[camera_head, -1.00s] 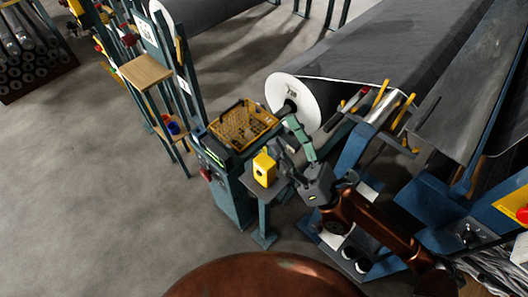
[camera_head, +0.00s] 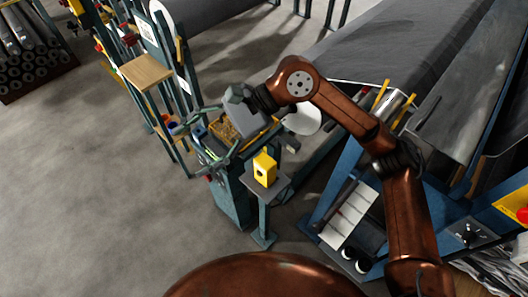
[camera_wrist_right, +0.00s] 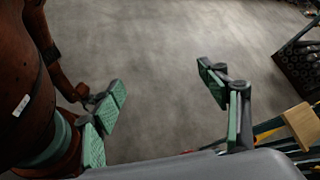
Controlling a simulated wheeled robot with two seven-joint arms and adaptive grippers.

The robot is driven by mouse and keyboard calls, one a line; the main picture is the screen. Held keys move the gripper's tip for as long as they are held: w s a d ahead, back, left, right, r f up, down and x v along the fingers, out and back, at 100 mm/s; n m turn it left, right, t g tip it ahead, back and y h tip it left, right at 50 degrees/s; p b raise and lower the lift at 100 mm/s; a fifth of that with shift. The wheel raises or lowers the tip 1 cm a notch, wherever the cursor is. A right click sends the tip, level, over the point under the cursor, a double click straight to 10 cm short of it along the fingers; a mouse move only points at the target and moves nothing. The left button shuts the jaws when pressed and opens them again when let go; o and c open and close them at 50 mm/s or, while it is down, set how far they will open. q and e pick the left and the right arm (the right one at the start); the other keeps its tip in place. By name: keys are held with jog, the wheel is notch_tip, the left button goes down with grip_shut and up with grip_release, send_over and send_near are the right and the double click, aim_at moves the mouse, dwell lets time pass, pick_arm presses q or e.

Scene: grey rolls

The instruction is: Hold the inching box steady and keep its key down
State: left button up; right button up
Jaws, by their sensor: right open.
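The yellow inching box (camera_head: 265,169) stands upright on a small grey post-mounted shelf (camera_head: 271,188) in the head view, with a dark spot on its face. I cannot tell whether its key is down. My right gripper (camera_head: 193,146) is to the left of the box and apart from it, above the green control cabinet. Its green-padded fingers are spread wide with nothing between them. They also show open in the right wrist view (camera_wrist_right: 160,98), over bare floor. My left gripper is not in view.
A yellow crate (camera_head: 222,130) on the cabinet (camera_head: 232,197) is partly hidden by my right gripper. A rack with a wooden shelf (camera_head: 146,71) stands to the left. A large roll and blue machine frame (camera_head: 325,210) are at the right.

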jog(key=w+d+f+t+h, duration=0.2)
jog(key=w+f+h, duration=0.15)
jog(key=f, duration=0.65)
jog(key=t+h, duration=0.2)
jog(key=h, duration=0.6)
send_near(264, 161)
jog(key=shift+m, duration=0.3)
notch_tip(264, 161, down, 5)
jog(key=shift+d+f, duration=0.1)
jog(key=shift+f, duration=0.05)
notch_tip(264, 161, down, 12)
jog(key=shift+r, duration=0.15)
jog(key=c, duration=1.5)
jog(key=shift+w, duration=0.1)
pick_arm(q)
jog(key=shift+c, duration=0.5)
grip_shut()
